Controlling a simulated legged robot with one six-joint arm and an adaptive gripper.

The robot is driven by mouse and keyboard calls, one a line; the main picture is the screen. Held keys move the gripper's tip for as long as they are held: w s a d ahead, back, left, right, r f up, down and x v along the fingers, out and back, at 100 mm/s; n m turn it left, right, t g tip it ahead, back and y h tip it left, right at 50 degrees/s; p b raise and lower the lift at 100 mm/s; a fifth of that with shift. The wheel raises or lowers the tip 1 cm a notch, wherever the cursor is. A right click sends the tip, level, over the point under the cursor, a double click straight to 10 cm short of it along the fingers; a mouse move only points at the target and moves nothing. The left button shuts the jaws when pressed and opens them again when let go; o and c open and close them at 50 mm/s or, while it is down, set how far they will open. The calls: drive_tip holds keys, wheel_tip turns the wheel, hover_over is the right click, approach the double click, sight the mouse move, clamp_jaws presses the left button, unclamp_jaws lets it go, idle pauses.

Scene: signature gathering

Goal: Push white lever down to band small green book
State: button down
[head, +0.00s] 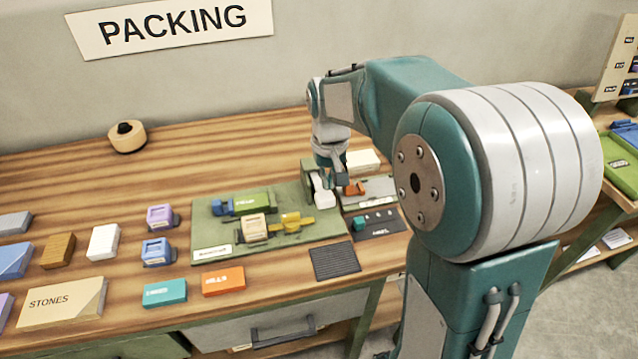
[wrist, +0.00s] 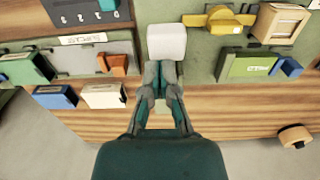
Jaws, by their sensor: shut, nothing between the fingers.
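The white lever (head: 323,198) shows as a pale block at the right end of the green mat, beside a green upright housing. In the wrist view the white lever (wrist: 167,41) is just beyond my fingertips. My gripper (head: 328,184) points down close to it; in the wrist view my gripper (wrist: 161,66) is shut and empty, its tips at the lever's near edge. I cannot tell whether they touch. A small green book (head: 247,204) lies on the mat left of the lever, with a blue piece at its end; it also shows in the wrist view (wrist: 248,66).
A yellow piece (head: 291,222) and tan block (head: 254,228) lie on the green mat (head: 310,239). An orange piece (head: 355,188) sits on the grey tray right of the lever. Several books and blocks line the left and front. The wooden table's back left is mostly clear.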

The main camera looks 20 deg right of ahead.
sight(327, 204)
drive_tip(key=shift+f, duration=3.75)
idle(0.7)
idle(0.4)
drive_tip(key=shift+r, duration=4.55)
drive_tip(key=shift+s+r, duration=0.25)
drive_tip(key=shift+s, duration=0.05)
drive_tip(key=s+r+t, duration=0.2)
drive_tip(key=s+r, duration=0.1)
drive_tip(key=s, duration=0.7)
drive_tip(key=s+r+t, duration=0.3)
drive_tip(key=s, duration=0.7)
drive_tip(key=shift+s+t, duration=0.2)
drive_tip(key=shift+t, duration=0.1)
